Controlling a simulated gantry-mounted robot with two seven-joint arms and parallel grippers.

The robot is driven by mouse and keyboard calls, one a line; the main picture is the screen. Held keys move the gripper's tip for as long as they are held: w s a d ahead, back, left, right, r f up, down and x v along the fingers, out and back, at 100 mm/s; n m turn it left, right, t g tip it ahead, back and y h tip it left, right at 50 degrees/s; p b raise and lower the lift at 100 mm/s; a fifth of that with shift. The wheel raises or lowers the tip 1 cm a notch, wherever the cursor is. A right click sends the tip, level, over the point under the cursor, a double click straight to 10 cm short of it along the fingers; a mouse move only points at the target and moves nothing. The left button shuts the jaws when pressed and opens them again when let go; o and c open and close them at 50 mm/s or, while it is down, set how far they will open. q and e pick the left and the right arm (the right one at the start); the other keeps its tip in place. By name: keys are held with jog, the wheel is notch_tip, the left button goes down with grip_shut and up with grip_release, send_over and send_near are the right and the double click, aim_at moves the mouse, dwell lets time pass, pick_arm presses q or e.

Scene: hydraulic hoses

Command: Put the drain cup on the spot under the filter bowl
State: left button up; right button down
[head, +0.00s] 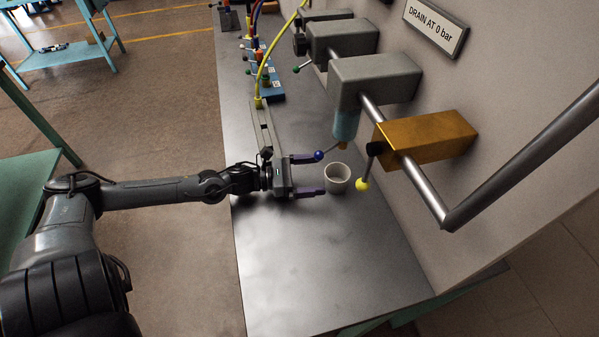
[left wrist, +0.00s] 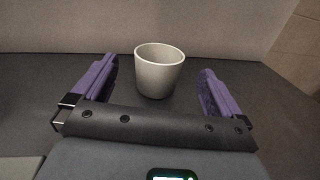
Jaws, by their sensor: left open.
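The drain cup (head: 337,180) is a small white-grey cup standing upright on the metal bench, just beyond my left gripper's fingertips. The filter bowl (head: 346,122) is a translucent blue cylinder hanging under a grey block, behind and above the cup. My left gripper (head: 321,174) is open, its purple fingers pointing right toward the cup. In the left wrist view the cup (left wrist: 159,72) stands ahead, centred between the two fingers (left wrist: 158,85) and apart from them. I cannot make out the marked spot under the bowl. My right gripper is not in view.
A brass block (head: 425,138) on the pipe and a yellow-knobbed lever (head: 362,184) are right of the cup. A blue-knobbed lever (head: 319,155) is close to the upper finger. Hoses run to a blue manifold (head: 266,78). The front of the bench (head: 320,265) is clear.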

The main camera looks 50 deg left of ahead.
pick_arm(q)
jog(key=shift+p+v, duration=0.55)
jog(key=shift+v, duration=1.15)
